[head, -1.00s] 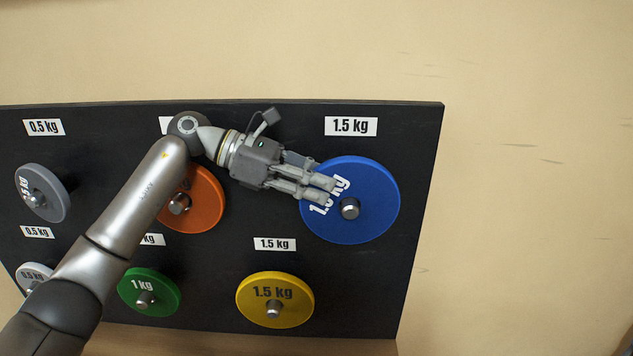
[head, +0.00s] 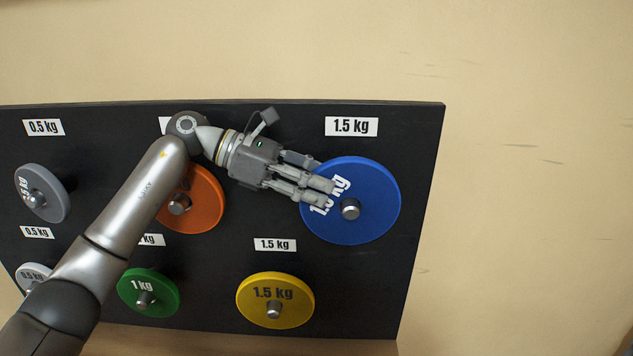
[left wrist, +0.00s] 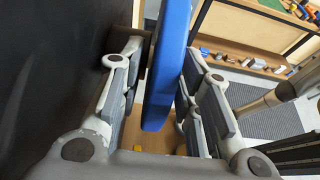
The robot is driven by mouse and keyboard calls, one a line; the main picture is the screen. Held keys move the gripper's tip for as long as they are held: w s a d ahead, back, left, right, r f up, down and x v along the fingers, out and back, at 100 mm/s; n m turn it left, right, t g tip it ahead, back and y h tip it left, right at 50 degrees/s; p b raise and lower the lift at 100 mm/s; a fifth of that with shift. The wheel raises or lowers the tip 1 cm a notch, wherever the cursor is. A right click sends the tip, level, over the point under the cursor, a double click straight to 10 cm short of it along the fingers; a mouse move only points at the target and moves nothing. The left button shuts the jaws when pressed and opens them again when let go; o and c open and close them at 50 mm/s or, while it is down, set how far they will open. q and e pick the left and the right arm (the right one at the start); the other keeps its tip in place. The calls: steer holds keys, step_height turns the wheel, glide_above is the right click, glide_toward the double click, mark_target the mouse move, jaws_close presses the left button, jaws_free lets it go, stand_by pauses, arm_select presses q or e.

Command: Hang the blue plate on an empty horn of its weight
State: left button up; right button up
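The blue plate (head: 372,218), marked in kg, hangs on the upper right horn (head: 350,209) of the black board, under a 1.5 kg label (head: 351,126). The horn's metal end pokes out through the plate's middle. My left gripper (head: 325,192) is at the plate's upper left edge. In the left wrist view the blue plate (left wrist: 168,70) stands edge-on between the spread fingers (left wrist: 160,95), with a gap showing on the left finger's side; whether the right finger touches it I cannot tell. My right gripper is not in view.
The black board (head: 345,275) also holds a yellow 1.5 kg plate (head: 292,298), a green plate (head: 165,290), an orange plate (head: 207,205) and grey plates (head: 55,197) at left. My left arm crosses the board. The wall at right is clear.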

arm_select(q)
steer(key=shift+v, duration=1.65)
steer(key=o, duration=0.6)
steer(key=shift+c, duration=0.2)
steer(key=shift+f, duration=0.2)
